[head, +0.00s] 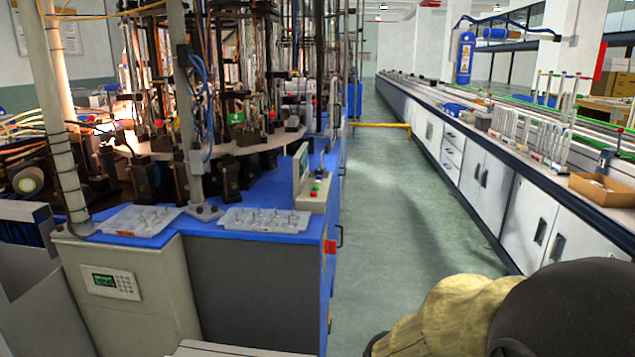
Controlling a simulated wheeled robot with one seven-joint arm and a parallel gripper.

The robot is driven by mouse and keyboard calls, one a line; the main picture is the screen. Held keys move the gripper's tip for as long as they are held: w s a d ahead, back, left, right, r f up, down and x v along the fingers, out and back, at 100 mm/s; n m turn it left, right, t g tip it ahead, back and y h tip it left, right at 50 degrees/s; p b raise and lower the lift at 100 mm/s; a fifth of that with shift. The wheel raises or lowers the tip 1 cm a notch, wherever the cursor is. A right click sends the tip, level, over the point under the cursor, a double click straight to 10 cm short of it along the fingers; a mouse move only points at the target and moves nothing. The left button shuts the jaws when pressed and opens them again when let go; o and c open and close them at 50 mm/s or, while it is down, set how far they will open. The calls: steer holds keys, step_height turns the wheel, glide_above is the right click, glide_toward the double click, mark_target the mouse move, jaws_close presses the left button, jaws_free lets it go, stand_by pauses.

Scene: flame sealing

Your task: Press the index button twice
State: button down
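A small pale control box (309,204) stands at the right front edge of the blue machine deck. An upright panel (300,168) rises at its left side. The box carries a few small red and green buttons (315,187). Their labels are too small to read, so I cannot tell which is the index button. A keypad panel with a green display (112,283) is on the beige cabinet front at lower left. My gripper is not in view. A khaki and black rounded shape at the lower right covers part of the floor.
Two clear trays of small parts, a left one (122,232) and a right one (240,223), lie on the blue deck (270,192). A round machine with posts and hoses stands behind. A green-grey aisle (400,220) is open to the right, bounded by a long white bench (480,185).

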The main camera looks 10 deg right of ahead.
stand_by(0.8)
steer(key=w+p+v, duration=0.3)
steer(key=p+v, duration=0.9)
steer(key=p, duration=0.1)
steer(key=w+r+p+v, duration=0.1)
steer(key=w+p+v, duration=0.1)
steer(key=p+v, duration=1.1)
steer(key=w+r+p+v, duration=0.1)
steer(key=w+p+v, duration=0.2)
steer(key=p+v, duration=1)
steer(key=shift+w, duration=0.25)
